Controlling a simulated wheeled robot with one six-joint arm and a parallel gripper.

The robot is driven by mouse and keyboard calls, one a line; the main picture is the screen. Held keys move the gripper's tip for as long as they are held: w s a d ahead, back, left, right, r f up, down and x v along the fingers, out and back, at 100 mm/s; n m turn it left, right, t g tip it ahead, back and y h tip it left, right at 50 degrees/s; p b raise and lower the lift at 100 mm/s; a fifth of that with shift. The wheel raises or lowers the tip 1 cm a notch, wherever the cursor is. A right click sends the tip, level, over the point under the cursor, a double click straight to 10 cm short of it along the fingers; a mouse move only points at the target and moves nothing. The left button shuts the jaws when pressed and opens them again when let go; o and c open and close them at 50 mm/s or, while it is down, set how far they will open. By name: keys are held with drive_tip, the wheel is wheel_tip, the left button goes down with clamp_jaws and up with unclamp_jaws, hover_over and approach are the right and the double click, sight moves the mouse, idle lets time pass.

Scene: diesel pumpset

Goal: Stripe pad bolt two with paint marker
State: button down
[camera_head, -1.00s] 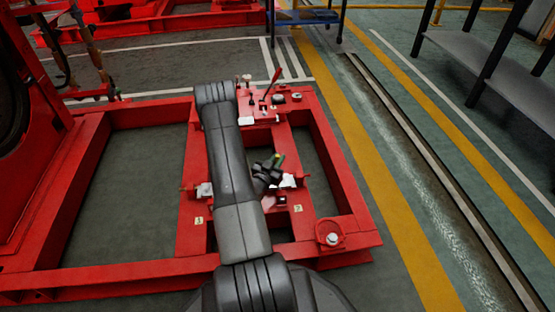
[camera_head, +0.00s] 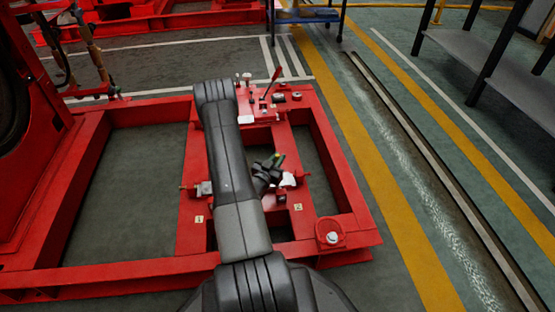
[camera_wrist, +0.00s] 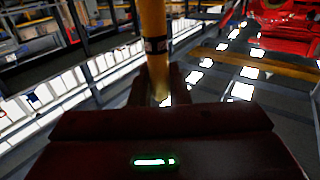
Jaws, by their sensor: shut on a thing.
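My gripper (camera_head: 266,173) is a small dark shape in the head view, beside my arm and over the inner rails of the red frame (camera_head: 348,192). The wrist view shows my gripper (camera_wrist: 158,88) shut on the paint marker (camera_wrist: 153,30), a yellow cylinder with a dark band. Its far end runs out of the picture. A number plate marked 2 (camera_head: 298,206) lies on the right inner rail, just below and right of my gripper. A dark block (camera_head: 281,197) sits near it. I cannot make out bolt two or whether the marker touches it.
A plate marked 1 (camera_head: 199,219) and a grey pad (camera_head: 204,188) are on the left inner rail. A red lever (camera_head: 273,79) stands at the frame's far end. A grey table (camera_head: 490,75) is at right. Yellow-striped floor (camera_head: 390,200) beside the frame is clear.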

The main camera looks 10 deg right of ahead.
drive_tip(key=shift+r, duration=0.3)
drive_tip(key=shift+r+p, duration=1.15)
drive_tip(key=shift+r, duration=1.3)
